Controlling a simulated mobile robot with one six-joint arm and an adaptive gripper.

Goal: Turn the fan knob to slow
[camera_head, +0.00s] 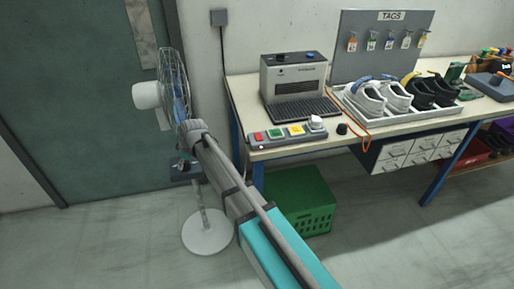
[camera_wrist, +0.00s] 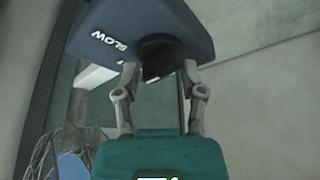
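The fan (camera_head: 174,80) stands at the left on a white round base (camera_head: 207,232), with a white motor housing and a wire guard. Its dark blue control box (camera_head: 180,178) is on the pole, partly behind my arm. In the wrist view the box (camera_wrist: 203,40) fills the top, with white lettering that seems to read SLOW left of the dark fan knob (camera_wrist: 160,56). My gripper (camera_wrist: 160,72) has its two fingers apart, one on each side of the knob. A narrow gap seems to show beside the knob; contact is not clear.
A workbench (camera_head: 240,100) on the right holds a grey machine (camera_head: 293,78), a button panel (camera_head: 287,132) and a shoe tray (camera_head: 385,122). A green crate (camera_head: 300,200) sits on the floor below. A wall (camera_head: 240,35) and a dark door (camera_head: 75,90) are behind the fan.

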